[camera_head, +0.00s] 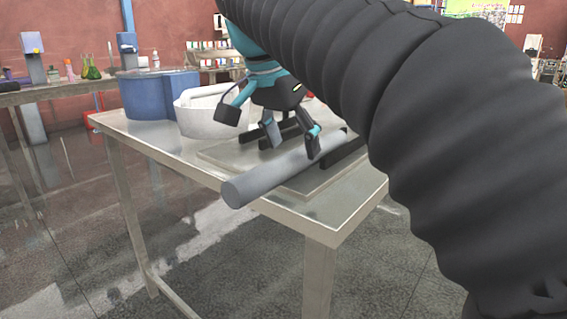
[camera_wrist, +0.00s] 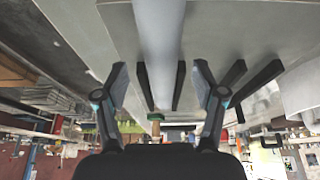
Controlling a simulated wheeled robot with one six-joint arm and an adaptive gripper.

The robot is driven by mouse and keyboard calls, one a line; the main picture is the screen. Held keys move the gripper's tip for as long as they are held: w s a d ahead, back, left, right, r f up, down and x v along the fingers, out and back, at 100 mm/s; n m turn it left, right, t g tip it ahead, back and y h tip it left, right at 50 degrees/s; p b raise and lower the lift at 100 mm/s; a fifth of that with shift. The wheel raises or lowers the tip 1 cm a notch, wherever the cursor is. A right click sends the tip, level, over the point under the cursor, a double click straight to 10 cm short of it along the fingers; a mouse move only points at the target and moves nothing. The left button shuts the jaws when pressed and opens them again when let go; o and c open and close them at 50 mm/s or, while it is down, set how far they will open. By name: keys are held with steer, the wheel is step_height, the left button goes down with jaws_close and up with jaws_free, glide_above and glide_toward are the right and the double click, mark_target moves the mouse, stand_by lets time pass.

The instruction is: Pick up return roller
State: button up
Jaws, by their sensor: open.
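In the wrist view the roller (camera_wrist: 158,40) runs up the middle of the picture. My gripper (camera_head: 291,143) is at the roller, pointing down, with its fingers spread apart. In the wrist view the open fingers (camera_wrist: 160,70) stand to the left and right of the roller's line. I cannot tell whether either finger touches it.
Dark bars (camera_wrist: 142,85) lie close beside the roller, with more to the right. A white tub (camera_head: 205,118) and a blue container (camera_head: 150,95) stand on the table (camera_head: 150,140) behind the plate. The floor before the table is clear.

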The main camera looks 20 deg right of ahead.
mark_target(295, 152)
steer(key=x, duration=0.3)
steer(key=shift+w+f, duration=0.1)
jaws_close()
